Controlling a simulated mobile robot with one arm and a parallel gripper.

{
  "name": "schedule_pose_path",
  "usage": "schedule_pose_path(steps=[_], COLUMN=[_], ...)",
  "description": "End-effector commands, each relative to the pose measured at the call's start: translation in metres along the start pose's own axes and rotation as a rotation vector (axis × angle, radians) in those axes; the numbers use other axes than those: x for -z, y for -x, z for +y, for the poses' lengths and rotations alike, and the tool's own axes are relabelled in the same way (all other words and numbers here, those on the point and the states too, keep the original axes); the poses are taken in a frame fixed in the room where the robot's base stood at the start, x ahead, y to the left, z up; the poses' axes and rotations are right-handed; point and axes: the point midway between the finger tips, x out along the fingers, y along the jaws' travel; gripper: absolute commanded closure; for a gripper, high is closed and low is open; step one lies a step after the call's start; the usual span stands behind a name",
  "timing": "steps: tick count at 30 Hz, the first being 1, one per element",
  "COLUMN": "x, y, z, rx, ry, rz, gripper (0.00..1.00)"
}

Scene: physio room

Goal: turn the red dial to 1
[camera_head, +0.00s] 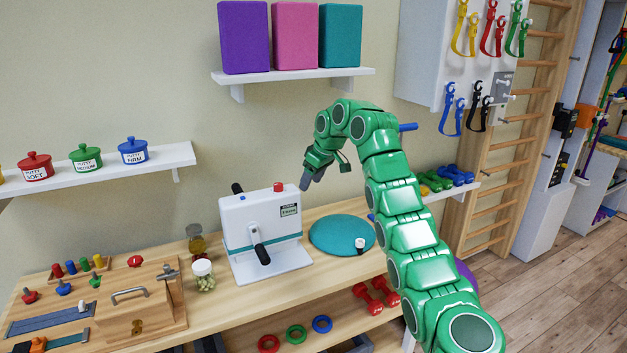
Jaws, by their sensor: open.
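A red dial-like knob (135,261) sits on top of the wooden box (150,311) at the left of the bench. Its marks are too small to read, so I cannot tell its setting. Another red knob (30,296) stands on the bench at the far left, and a small red cap (278,187) is on top of the white crank device (262,230). My gripper (318,178) is open and empty in the air just right of and above the white device, well away from the wooden box.
Two jars (203,275) stand between the box and the white device. A teal disc (340,234) with a small white-topped item lies right of the device. Above are a shelf of putty pots (120,165) and a shelf of blocks (290,74). Air above the box is free.

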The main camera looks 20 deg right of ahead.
Motion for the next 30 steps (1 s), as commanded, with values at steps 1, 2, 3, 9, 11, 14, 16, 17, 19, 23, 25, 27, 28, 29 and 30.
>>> schedule_pose_path(steps=[1, 2, 3, 9, 11, 14, 16, 17, 19, 23, 25, 27, 28, 29, 30], x=[-0.002, -0.003, -0.004, -0.005, -0.005, -0.005, -0.005, -0.005, -0.003, 0.002, 0.006, 0.009, 0.011, 0.013, 0.015], y=[0.001, 0.002, 0.002, 0.003, 0.002, 0.002, 0.002, 0.001, -0.002, -0.011, -0.018, -0.024, -0.027, -0.030, -0.032], z=[0.001, 0.001, 0.001, 0.000, 0.000, 0.000, 0.000, 0.000, 0.001, 0.002, 0.004, 0.006, 0.007, 0.007, 0.009], rx=[-0.001, -0.001, -0.001, 0.000, 0.000, 0.000, 0.001, 0.002, 0.008, 0.032, 0.052, 0.075, 0.084, 0.096, 0.107], ry=[-0.001, -0.001, -0.001, -0.001, -0.001, -0.001, -0.003, -0.007, -0.028, -0.112, -0.184, -0.266, -0.302, -0.340, -0.393], rz=[0.001, 0.001, 0.001, 0.000, 0.000, 0.000, -0.001, -0.001, -0.003, -0.003, 0.001, 0.006, 0.008, 0.010, 0.017], gripper=[0.40, 0.40, 0.40, 0.40, 0.40, 0.40, 0.40, 0.40, 0.40, 0.40, 0.40, 0.40, 0.40, 0.40, 0.40])
